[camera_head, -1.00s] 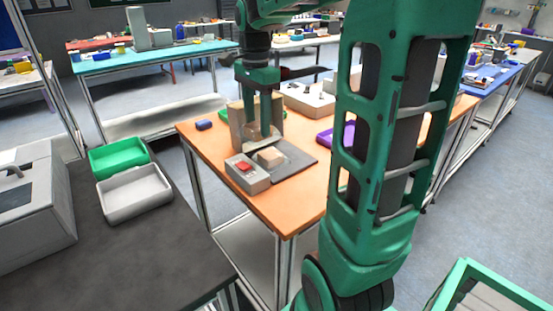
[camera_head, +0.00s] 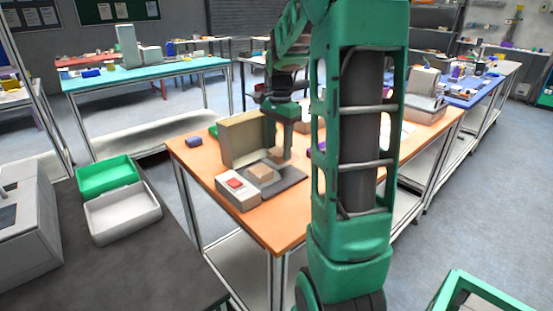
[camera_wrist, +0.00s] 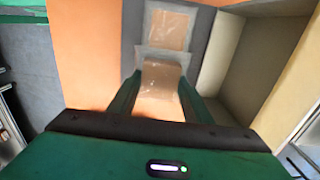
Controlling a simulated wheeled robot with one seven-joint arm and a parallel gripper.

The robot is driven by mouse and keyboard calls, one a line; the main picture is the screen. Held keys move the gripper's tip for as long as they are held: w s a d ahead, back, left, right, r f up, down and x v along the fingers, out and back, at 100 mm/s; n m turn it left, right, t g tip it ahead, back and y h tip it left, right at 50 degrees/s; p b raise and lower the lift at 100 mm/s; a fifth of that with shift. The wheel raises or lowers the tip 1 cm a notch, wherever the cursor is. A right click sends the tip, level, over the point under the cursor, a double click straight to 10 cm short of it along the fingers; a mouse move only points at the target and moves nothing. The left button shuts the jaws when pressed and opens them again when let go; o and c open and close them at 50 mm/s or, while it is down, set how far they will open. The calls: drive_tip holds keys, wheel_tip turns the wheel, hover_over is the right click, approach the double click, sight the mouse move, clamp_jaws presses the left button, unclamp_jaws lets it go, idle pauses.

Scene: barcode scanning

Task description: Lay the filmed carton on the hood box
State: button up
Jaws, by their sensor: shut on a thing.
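My gripper (camera_wrist: 160,98) is shut on the filmed carton (camera_wrist: 158,88), a tan block with glossy clear film. The held carton (camera_head: 277,154) also shows in the head view, in front of the beige hood box (camera_head: 241,140), which has upright walls. Another tan box (camera_head: 262,173) lies on the dark mat beside the held carton; in the wrist view this box (camera_wrist: 167,30) is beyond the fingertips on a pale grey pad. The hood's inner walls (camera_wrist: 262,65) are to the right there. I cannot tell how high the held carton is.
A grey box with a red button (camera_head: 235,184) stands at the front left of the orange table (camera_head: 195,157). A small blue object (camera_head: 195,141) lies behind. A green tray (camera_head: 107,175) and a white tray (camera_head: 122,213) stand on the dark counter at left.

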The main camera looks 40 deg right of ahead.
sight(279, 150)
drive_tip(key=shift+f, duration=2)
drive_tip(key=o, duration=1.1)
drive_tip(key=shift+f, duration=0.15)
